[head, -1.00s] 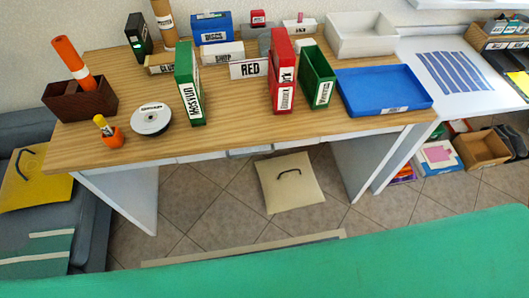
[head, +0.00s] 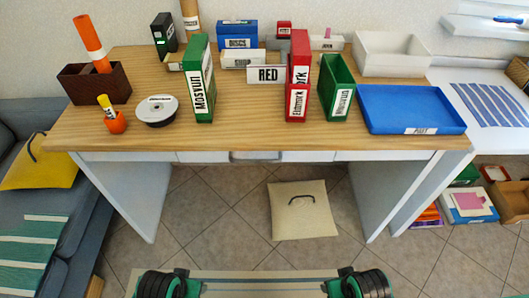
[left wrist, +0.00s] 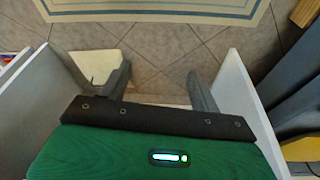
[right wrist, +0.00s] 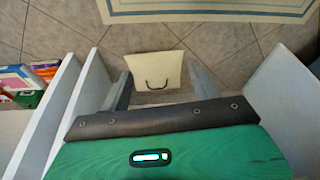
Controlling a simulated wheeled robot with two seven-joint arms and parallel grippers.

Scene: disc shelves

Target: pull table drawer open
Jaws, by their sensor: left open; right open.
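The wooden-topped table (head: 255,135) stands in front of me in the head view. Its shallow white drawer front (head: 200,156) runs under the top's front edge, with a grey handle (head: 256,156) near the middle. The drawer looks closed, level with the table front. My left gripper (left wrist: 160,88) is open and empty in the left wrist view. My right gripper (right wrist: 160,88) is open and empty in the right wrist view. White side panels and floor show beyond both. Neither gripper shows in the head view, and neither touches the handle in any view.
White table legs (head: 125,195) stand at both sides. A cream cushion-like square (head: 300,222) lies on the tiles beneath.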

